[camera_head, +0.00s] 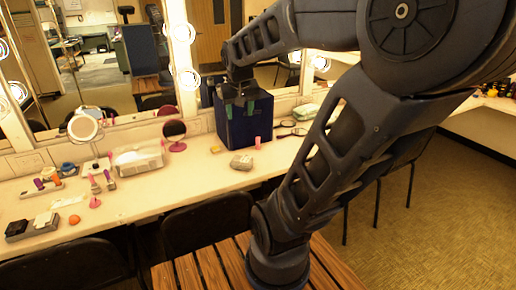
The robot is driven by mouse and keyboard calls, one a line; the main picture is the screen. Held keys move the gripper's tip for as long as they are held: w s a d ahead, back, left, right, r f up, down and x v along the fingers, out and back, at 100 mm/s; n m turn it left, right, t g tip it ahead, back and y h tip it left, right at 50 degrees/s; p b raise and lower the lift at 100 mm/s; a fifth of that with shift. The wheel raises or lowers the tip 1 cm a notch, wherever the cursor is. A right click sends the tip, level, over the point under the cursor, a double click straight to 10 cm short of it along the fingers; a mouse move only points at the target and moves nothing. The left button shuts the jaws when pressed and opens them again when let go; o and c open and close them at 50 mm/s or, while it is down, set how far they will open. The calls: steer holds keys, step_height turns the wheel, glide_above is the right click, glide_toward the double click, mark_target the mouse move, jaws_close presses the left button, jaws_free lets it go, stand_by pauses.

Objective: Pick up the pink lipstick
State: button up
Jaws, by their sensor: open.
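A small pink upright cylinder (257,142), which looks like the pink lipstick, stands on the white counter (205,168) in front of the dark blue box. My gripper (239,108) points down in front of the upper part of the blue box, above and a little left of the lipstick. Its two fingers are apart with nothing seen between them. The gripper is apart from the lipstick. Another small pink item (95,203) lies farther left on the counter; its kind is too small to tell.
The dark blue box (244,122) stands close behind the lipstick. A small greyish block (241,162) lies in front. Glasses (292,131) are to the right. A pink round mirror (175,131) and a clear container (138,158) stand left. Black chairs (208,222) line the counter's front.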

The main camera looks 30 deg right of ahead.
steer(key=w+d+f+m+h, duration=0.1)
steer(key=w+d, duration=0.2)
steer(key=w, duration=0.4)
steer(key=w+d+f+m, duration=0.2)
steer(key=w+d, duration=0.1)
steer(key=w, duration=0.4)
steer(key=m+g+h, duration=0.1)
steer(key=m, duration=0.4)
glide_above(257, 138)
steer(key=s+a, duration=0.2)
steer(key=s, duration=0.1)
step_height(257, 138, down, 26)
steer(key=x, duration=0.6)
steer(key=shift+w+f, duration=0.2)
steer(key=shift+f, duration=0.2)
steer(key=shift+a+x, duration=0.1)
steer(key=shift+x, duration=1.15)
steer(key=shift+a+x, duration=0.15)
steer(key=shift+x, duration=1.15)
steer(key=shift+s, duration=0.15)
